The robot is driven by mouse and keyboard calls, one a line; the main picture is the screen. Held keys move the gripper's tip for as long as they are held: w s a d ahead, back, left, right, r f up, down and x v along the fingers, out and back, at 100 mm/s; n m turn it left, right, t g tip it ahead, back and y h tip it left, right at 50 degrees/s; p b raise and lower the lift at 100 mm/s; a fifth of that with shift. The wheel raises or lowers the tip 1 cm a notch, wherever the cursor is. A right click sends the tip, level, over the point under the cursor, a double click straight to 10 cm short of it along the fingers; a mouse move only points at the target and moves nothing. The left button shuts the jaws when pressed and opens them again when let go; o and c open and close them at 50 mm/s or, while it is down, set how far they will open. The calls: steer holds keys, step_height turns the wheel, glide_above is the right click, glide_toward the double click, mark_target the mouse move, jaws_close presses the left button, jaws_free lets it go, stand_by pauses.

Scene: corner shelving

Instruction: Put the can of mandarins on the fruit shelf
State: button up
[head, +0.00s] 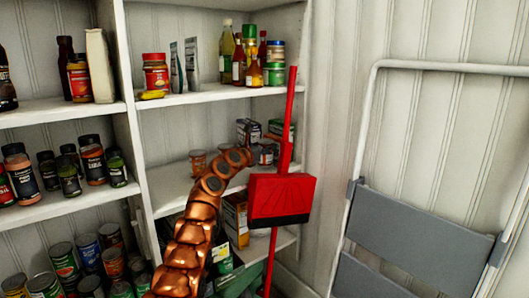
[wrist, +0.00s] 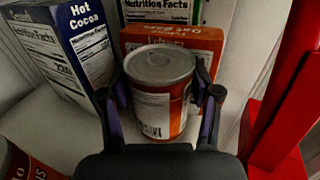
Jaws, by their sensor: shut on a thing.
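A can with an orange and white label (wrist: 160,95) stands upright between the fingers of my gripper (wrist: 161,82) in the wrist view. The fingers are closed on its two sides. No name is readable on the can, so I cannot tell from the label that it is mandarins. It is in front of an orange box (wrist: 190,42), over or on a pale shelf; I cannot tell if its base touches. In the head view my arm reaches into the right bay above its middle shelf (head: 175,197), and the gripper end is largely hidden. No shelf is visibly marked as fruit.
A Hot Cocoa box (wrist: 75,50) stands left of the can. A red broom and dustpan (head: 281,195) stand in front of the right bay, close to my arm. A folded step ladder (head: 420,240) leans at the right. Several cans (head: 65,262) fill the lower left shelf.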

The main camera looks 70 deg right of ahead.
steer(key=shift+s+f, duration=0.1)
steer(key=shift+f, duration=0.5)
steer(key=shift+f+b, duration=0.2)
steer(key=shift+b, duration=0.15)
steer(key=o, duration=1.4)
steer(key=shift+o, duration=0.2)
steer(key=shift+r+p, duration=0.2)
steer(key=shift+p, duration=0.1)
steer(key=shift+v, duration=1)
steer(key=b+v, duration=0.2)
steer(key=v, duration=0.1)
steer(key=shift+f, duration=0.2)
steer(key=b+v, duration=0.4)
steer(key=b, duration=0.3)
steer(key=shift+a, duration=0.25)
steer(key=shift+b+v, duration=1)
steer(key=shift+v, duration=0.15)
steer(key=shift+a+r, duration=0.15)
